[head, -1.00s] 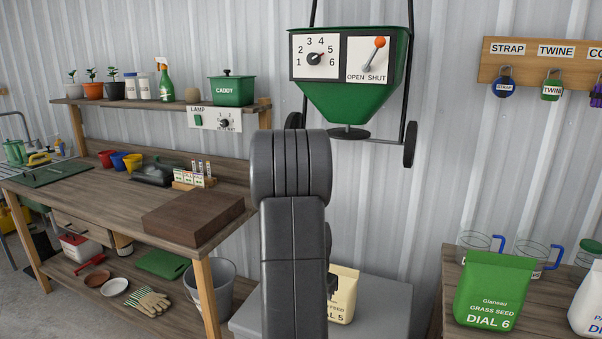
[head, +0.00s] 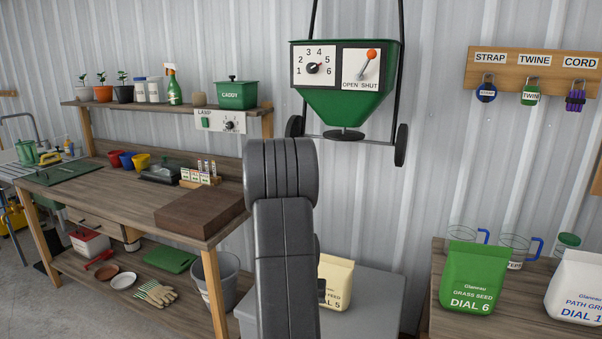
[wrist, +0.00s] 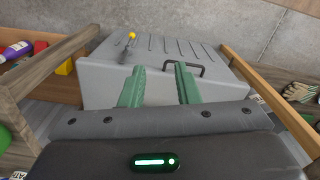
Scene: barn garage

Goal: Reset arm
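My gripper (wrist: 160,70) shows in the wrist view with its two green fingers apart and nothing between them. It points toward a grey ribbed box (wrist: 205,62) with a dark handle (wrist: 188,66) and a yellow-knobbed stick (wrist: 132,37). I cannot tell whether the fingers touch the box. In the head view my grey arm rises in the middle and my gripper is hidden. Behind it hangs the green spreader (head: 345,104), with a numbered dial (head: 314,68) and an orange-knobbed lever (head: 370,58) on an OPEN/SHUT plate.
A wooden workbench (head: 110,205) with pots and a dark wooden block (head: 201,212) stands left. A cream feed bag (head: 338,283) stands behind my arm. At right, a green grass seed bag (head: 472,278) and a white bag (head: 577,290) stand on a table. A labelled rack (head: 535,72) hangs above.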

